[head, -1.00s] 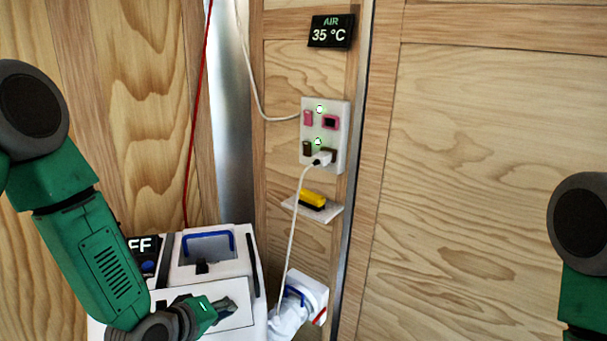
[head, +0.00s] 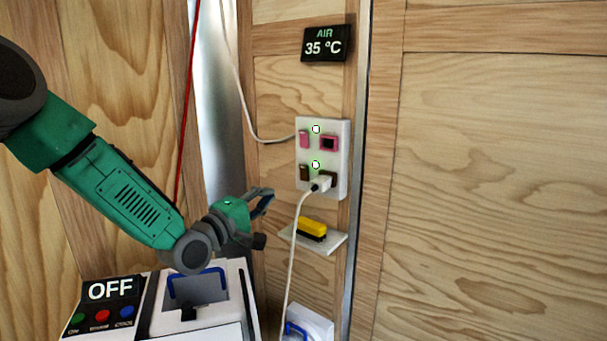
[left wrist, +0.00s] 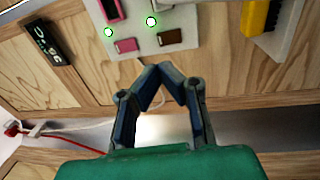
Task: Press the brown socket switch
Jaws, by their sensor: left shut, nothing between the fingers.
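The brown switch (head: 304,173) sits at the lower left of a white socket panel (head: 342,150) on the wooden wall. It also shows in the left wrist view (left wrist: 169,40), just ahead of the fingertips. A white plug (head: 321,184) is in the brown socket (head: 329,178) to its right and partly covers it. A pink switch (head: 304,140) and a pink socket (head: 329,143) are above. My left gripper (head: 268,197) is left of and below the brown switch, apart from the panel. Its fingers meet at the tips (left wrist: 163,75), shut and empty. My right gripper is not in view.
A white cord (head: 292,245) hangs from the plug, close to my left gripper. A small shelf (head: 335,243) with a yellow and black object (head: 312,229) is below the panel.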

